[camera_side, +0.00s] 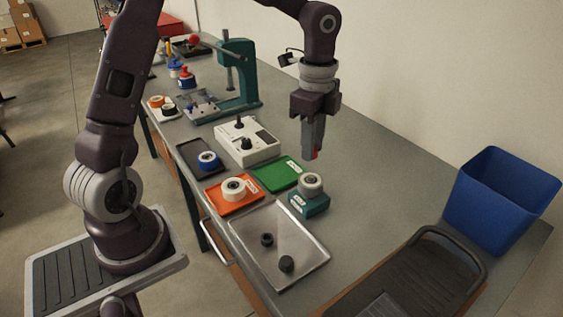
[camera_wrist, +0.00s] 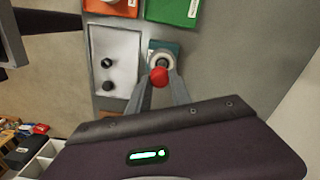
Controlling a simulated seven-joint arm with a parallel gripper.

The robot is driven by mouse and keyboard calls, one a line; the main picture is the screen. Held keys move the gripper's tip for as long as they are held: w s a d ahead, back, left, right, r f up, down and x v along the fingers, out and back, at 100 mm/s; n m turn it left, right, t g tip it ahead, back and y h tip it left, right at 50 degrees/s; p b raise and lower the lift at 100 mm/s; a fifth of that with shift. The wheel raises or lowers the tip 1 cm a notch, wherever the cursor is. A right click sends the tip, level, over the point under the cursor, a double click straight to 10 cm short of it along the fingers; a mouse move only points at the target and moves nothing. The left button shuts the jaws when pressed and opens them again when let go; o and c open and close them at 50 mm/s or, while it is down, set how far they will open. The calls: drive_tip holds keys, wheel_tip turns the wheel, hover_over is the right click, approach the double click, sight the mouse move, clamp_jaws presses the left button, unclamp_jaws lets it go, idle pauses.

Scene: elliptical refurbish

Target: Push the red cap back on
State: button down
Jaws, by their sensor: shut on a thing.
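The red cap (camera_wrist: 159,77) is between the fingertips of my gripper (camera_wrist: 160,84), which is shut on it. In the side view only a bit of the red cap (camera_side: 315,154) shows at the tips of my gripper (camera_side: 313,150). A grey round part (camera_side: 311,183) sits on a teal block (camera_side: 310,206) on the bench. My gripper is above the grey round part and apart from it in the side view. In the wrist view the cap overlaps the near edge of the grey round part (camera_wrist: 163,57).
A metal tray (camera_side: 315,240) with two dark round pieces lies in front of the teal block. A green tray (camera_side: 275,174) and an orange tray (camera_side: 222,207) lie to its left. A white box with knobs (camera_side: 246,152) and a green press (camera_side: 243,90) stand behind. A blue bin (camera_side: 500,205) stands at right.

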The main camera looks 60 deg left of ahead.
sight(312, 176)
drive_tip(key=shift+w+d, duration=0.1)
drive_tip(key=shift+w, duration=0.15)
drive_tip(key=shift+f, duration=2.8)
drive_tip(key=shift+f, duration=0.6)
drive_tip(key=c, duration=1.1)
unclamp_jaws()
